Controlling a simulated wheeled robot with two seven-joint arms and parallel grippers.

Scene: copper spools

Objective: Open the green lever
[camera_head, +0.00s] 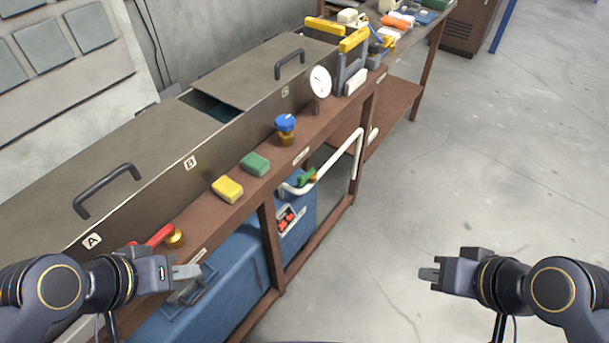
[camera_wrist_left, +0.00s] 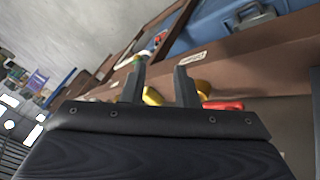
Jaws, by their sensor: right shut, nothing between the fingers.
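The green lever (camera_head: 306,177) is on a small brass valve on the white pipe (camera_head: 345,155), under the bench's front edge. It lies beyond and to the right of my left gripper, well apart from it. In the left wrist view a small green patch (camera_wrist_left: 140,59) shows by the white pipe, partly hidden by a finger. My left gripper (camera_head: 186,272) is open and empty at the bench front, near the red lever (camera_head: 158,235); its two spread fingers (camera_wrist_left: 160,87) show in the wrist view. My right gripper (camera_head: 429,274) is shut and empty over the floor at right.
The brown bench (camera_head: 228,203) holds a yellow block (camera_head: 228,188), a green block (camera_head: 255,163), a blue-knobbed valve (camera_head: 285,123) and a white gauge (camera_head: 320,80). A blue case (camera_head: 225,280) stands beneath. The floor (camera_head: 480,150) at right is clear.

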